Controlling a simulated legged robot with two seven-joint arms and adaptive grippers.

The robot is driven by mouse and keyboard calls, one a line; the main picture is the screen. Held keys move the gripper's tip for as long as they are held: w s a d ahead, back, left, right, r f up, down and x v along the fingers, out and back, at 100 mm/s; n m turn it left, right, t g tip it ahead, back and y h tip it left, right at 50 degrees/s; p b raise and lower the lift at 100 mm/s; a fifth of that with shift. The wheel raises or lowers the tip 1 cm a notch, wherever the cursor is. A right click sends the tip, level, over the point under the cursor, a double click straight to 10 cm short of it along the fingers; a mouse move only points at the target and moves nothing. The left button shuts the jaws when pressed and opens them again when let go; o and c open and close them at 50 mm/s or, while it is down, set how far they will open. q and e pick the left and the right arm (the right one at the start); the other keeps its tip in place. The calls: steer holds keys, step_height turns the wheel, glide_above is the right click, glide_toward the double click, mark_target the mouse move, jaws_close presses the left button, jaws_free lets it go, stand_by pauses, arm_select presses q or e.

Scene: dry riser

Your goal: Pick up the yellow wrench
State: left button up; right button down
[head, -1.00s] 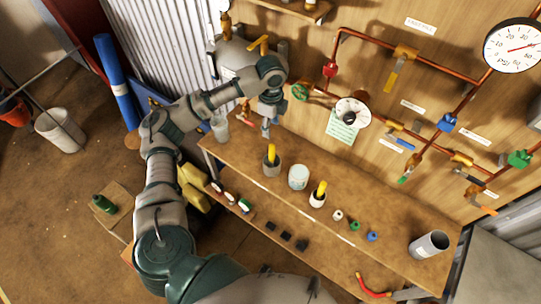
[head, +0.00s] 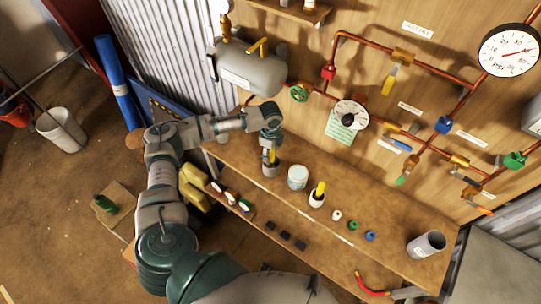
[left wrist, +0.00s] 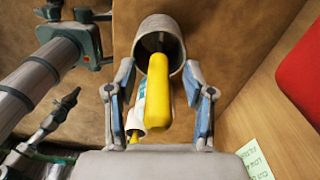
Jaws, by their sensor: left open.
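A yellow handle (head: 272,157) stands in a grey cup (head: 270,170) on the bench; whatever lies below the handle is hidden in the cup. In the left wrist view the yellow handle (left wrist: 158,92) leans out of the cup (left wrist: 150,28) toward the camera. My left gripper (head: 270,149) is right above that cup. In the left wrist view its fingers (left wrist: 158,72) are open, one on each side of the handle, with gaps. A second yellow handle (head: 320,188) stands in a white cup (head: 316,201). I cannot tell which handle is the wrench's. My right gripper is not in view.
A white jar (head: 298,177) stands between the two cups. Small coloured fittings (head: 353,225) and a grey cylinder (head: 427,244) are farther right on the bench (head: 385,222). Copper pipes (head: 387,46) with valves run along the wall behind.

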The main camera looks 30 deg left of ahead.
arm_select(q)
steer(key=shift+d+f, duration=0.2)
steer(key=shift+f, duration=0.2)
steer(key=shift+d+r, duration=0.1)
steer(key=shift+d, duration=0.1)
steer(key=shift+c, duration=0.8)
steer(key=c, duration=0.8)
jaws_close()
steer(key=shift+a, duration=0.15)
